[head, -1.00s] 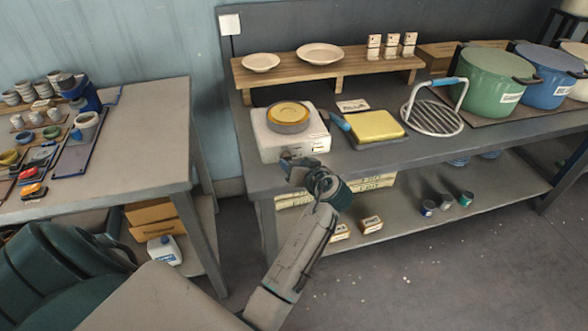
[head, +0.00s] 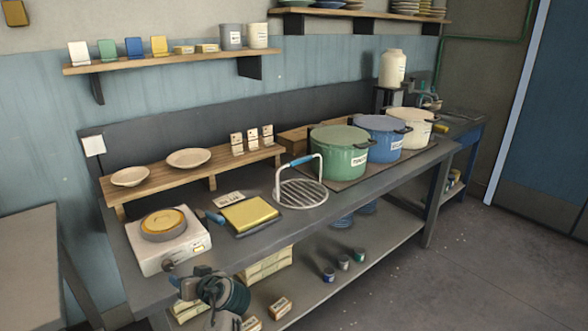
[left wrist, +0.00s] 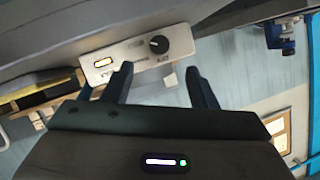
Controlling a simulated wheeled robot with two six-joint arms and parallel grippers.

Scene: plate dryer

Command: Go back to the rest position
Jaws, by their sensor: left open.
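My left gripper (head: 190,284) is at the bottom of the head view, in front of the workbench's front edge and below the white hot plate unit (head: 172,244). In the left wrist view its two dark fingers (left wrist: 160,85) stand apart with nothing between them. Beyond the fingertips, that view shows the unit's white front panel (left wrist: 130,58) with a black knob and a lit yellow display. The fingers look clear of the panel. A round grey and yellow disc (head: 164,223) sits on top of the unit. My right gripper is not in view.
The workbench (head: 250,250) carries a yellow block (head: 249,213), a wire rack with a handle (head: 303,194), and green (head: 339,160), blue (head: 381,142) and cream pots (head: 411,132). Open floor (head: 470,270) lies at right.

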